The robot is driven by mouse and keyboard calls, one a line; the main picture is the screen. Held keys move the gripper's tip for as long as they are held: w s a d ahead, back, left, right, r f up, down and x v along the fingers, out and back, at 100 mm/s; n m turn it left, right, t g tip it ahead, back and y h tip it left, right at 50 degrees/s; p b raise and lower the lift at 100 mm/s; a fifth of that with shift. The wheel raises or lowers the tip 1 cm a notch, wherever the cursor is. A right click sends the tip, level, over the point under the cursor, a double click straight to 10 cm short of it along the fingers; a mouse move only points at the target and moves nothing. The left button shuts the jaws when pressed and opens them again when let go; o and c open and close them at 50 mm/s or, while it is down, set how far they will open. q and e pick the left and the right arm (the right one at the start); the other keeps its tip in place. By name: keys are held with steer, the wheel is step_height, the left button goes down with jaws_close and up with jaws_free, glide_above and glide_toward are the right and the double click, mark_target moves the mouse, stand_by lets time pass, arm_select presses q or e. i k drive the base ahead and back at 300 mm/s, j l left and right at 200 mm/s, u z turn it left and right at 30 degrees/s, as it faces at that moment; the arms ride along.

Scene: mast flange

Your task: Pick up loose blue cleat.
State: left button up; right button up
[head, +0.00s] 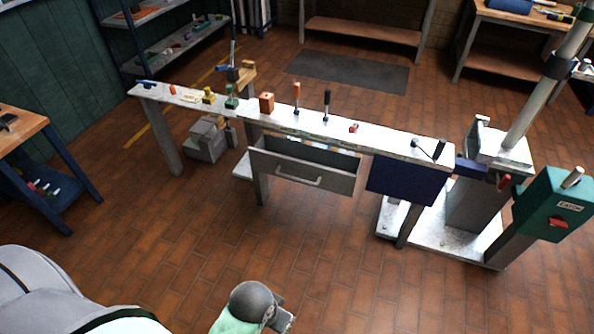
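A small dark blue piece (147,84) lies at the far left end of the long grey bench (225,105). It looks like the loose blue cleat, but it is too small to make out its shape. Another blue part (470,168) sits at the foot of the tilted grey mast (543,88) on the right. Parts of my own body show along the bottom edge, well short of the bench. I cannot make out the fingers of either gripper, and nothing of mine touches the blue piece.
The bench also carries a yellow piece (209,96), an orange block (267,103) and upright-handled tools. Its drawer (303,172) stands open towards me. A green box (553,204) stands at right, a wooden-topped table (20,132) at left. The tiled floor before the bench is clear.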

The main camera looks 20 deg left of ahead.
mark_target(147, 85)
steer(key=u, duration=1.55)
steer(key=i+z, duration=0.15)
steer(key=i, duration=0.4)
steer(key=i+z, duration=0.2)
steer(key=i, duration=0.3)
steer(key=i+j+z, duration=0.15)
steer(key=i, duration=0.35)
steer(key=i+j+z, duration=0.2)
steer(key=i, duration=0.35)
steer(key=i+j+z, duration=0.15)
steer(key=i, duration=0.35)
steer(key=j, duration=0.1)
